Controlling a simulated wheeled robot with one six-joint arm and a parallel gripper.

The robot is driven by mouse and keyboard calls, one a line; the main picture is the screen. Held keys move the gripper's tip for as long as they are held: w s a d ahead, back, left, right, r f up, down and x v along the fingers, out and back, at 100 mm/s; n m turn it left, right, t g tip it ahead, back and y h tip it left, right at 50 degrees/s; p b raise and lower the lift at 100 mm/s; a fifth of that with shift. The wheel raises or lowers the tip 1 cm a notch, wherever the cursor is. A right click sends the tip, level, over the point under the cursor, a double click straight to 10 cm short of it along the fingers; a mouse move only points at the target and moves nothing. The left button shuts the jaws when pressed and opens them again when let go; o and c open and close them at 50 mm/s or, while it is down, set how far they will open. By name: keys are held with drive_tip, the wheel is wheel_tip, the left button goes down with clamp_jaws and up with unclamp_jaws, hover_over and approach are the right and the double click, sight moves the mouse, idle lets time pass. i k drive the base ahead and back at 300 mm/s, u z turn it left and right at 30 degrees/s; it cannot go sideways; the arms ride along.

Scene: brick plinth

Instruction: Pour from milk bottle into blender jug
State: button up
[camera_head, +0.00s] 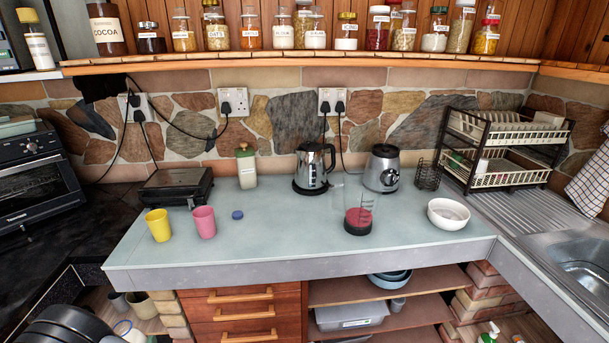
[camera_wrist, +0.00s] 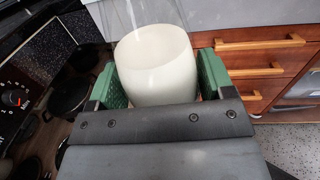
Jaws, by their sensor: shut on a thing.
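In the wrist view, my gripper (camera_wrist: 160,80) is shut on a clear milk bottle (camera_wrist: 160,62) part-filled with white milk, with a green pad on each side of it. The bottle's top is out of that view. In the head view, a pale shape with a blue rim (camera_head: 123,328) at the lower left edge may be the held bottle's mouth; I cannot tell for certain. The clear blender jug (camera_head: 360,212) stands upright on the counter with red contents, handle to the left. My gripper is well left of and apart from the jug.
On the counter (camera_head: 285,245) stand a yellow cup (camera_head: 158,225), a pink cup (camera_head: 204,221), a blue cap (camera_head: 237,215), a white bowl (camera_head: 448,214), a kettle (camera_head: 313,168), a blender base (camera_head: 382,169) and a green-lidded bottle (camera_head: 246,167). The counter's front middle is clear.

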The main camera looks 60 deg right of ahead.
sight(363, 188)
drive_tip(key=u, duration=0.7)
drive_tip(key=k, duration=1.65)
drive_tip(key=z, duration=2)
